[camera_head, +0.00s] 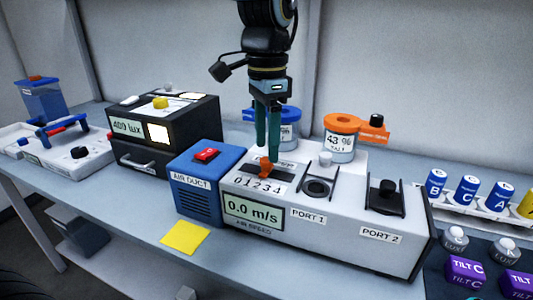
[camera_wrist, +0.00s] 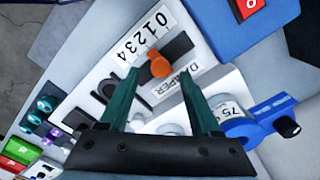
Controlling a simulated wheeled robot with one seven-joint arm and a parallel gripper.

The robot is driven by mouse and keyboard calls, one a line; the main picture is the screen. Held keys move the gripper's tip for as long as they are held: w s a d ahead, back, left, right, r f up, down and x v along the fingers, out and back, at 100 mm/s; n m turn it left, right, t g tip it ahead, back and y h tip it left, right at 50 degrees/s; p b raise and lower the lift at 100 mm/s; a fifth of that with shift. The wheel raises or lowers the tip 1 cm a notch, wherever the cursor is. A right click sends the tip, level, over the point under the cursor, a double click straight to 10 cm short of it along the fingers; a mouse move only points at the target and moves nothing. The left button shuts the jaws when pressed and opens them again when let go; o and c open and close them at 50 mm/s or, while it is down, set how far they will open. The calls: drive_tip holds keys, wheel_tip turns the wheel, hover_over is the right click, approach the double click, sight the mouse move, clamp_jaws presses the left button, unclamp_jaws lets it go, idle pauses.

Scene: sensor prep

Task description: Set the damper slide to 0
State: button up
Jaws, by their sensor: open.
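The damper slide's orange knob (camera_head: 265,166) stands in a dark slot on top of the grey air-speed box (camera_head: 330,225). A scale of 0 to 4 (camera_head: 258,186) runs along the slot. In the wrist view the knob (camera_wrist: 160,66) lies near the middle of the scale, around 2 or 3; I cannot tell exactly. The dark slot continues from it toward the 0 end. My gripper (camera_head: 268,150) points down above the knob, its fingers partly overlapping the slide area. In the wrist view the open fingers (camera_wrist: 160,84) sit to either side of the knob, with nothing between them.
The blue air duct box (camera_head: 195,190) with a red switch adjoins the left end. Port 1 (camera_head: 318,186) and port 2 (camera_head: 385,198) lie to the right. An orange-lidded jar (camera_head: 341,140) and a blue-lidded jar (camera_head: 288,128) stand behind. The display reads 0.0 m/s.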

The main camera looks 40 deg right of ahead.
sight(266, 159)
drive_tip(key=shift+f, duration=1.75)
clamp_jaws()
